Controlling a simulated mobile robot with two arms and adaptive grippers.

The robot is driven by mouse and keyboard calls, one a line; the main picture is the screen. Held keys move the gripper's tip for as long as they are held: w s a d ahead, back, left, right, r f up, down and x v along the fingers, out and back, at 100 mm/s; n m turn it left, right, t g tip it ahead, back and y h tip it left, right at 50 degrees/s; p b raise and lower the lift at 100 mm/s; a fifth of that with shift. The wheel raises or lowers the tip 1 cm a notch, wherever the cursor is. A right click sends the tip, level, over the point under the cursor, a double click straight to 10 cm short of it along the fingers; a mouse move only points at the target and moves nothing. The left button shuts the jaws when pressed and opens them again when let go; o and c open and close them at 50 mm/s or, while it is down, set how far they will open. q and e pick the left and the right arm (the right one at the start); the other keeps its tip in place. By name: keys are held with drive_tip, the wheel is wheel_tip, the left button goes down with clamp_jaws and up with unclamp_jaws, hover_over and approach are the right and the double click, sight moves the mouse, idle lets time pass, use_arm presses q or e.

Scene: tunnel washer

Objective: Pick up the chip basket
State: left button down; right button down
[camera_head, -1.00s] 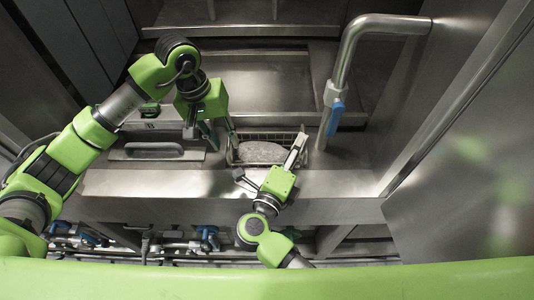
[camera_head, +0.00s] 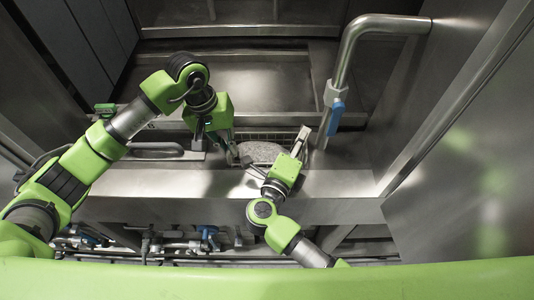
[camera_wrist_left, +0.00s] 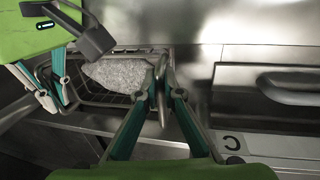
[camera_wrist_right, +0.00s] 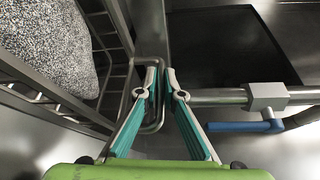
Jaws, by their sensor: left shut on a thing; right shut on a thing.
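The chip basket (camera_head: 268,136) is a wire basket with grey speckled contents (camera_head: 262,153), on the metal counter. It also shows in the left wrist view (camera_wrist_left: 100,98) and the right wrist view (camera_wrist_right: 45,84). My left gripper (camera_head: 232,156) is at its left end; in its wrist view the fingers (camera_wrist_left: 162,82) are shut on a wire handle at that end. My right gripper (camera_head: 303,134) is at its right end; in its wrist view the fingers (camera_wrist_right: 160,82) are shut on a wire loop there. I cannot tell whether the basket's underside touches the counter.
A lid with a bar handle (camera_head: 155,147) lies left of the basket and also shows in the left wrist view (camera_wrist_left: 290,84). A thick bent pipe (camera_head: 347,60) with a blue lever (camera_head: 336,118) stands close on the right. A steel wall (camera_head: 460,180) bounds the right side.

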use_arm(q)
drive_tip(key=shift+r, duration=0.2)
use_arm(e)
drive_tip(key=shift+r, duration=0.15)
